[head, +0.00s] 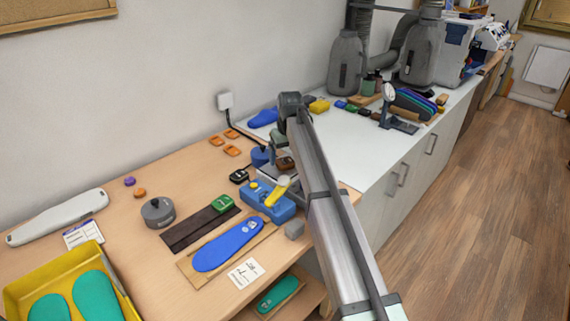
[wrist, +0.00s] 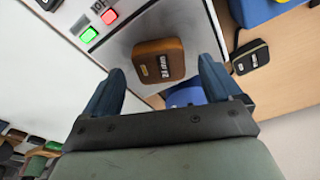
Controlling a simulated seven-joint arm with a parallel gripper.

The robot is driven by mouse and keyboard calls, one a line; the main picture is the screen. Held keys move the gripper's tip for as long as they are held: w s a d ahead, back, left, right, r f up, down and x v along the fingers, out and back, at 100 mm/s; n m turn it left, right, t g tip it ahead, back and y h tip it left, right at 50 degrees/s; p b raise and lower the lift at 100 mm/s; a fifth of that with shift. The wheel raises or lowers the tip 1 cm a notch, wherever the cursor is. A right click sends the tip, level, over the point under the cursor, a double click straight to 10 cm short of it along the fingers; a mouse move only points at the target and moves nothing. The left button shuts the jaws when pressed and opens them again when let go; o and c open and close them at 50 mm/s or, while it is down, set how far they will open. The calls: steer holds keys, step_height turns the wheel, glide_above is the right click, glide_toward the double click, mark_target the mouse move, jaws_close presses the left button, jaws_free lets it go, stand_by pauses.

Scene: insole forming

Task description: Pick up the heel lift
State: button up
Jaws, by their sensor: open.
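I see no contact, and the gap in height is hard to judge. In the head view the brown block (head: 286,163) shows beside my gripper (head: 279,148), partly hidden by my arm. A similar black labelled block (wrist: 250,58) lies apart on the wooden table; it also shows in the head view (head: 239,176).
Green and red lit squares (wrist: 100,26) are on the panel beside the plate. A blue clamp fixture (head: 268,203) with a yellow lever stands in front. Orange pieces (head: 231,151) lie behind left. A blue insole (head: 228,245) lies on the front table. The white counter (head: 340,135) has clear room.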

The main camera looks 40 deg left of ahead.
steer(key=shift+a+f, duration=0.15)
steer(key=shift+f, duration=0.65)
steer(key=shift+c, duration=0.3)
steer(key=c, duration=1.2)
steer(key=shift+o, duration=0.2)
steer(key=shift+r, duration=0.1)
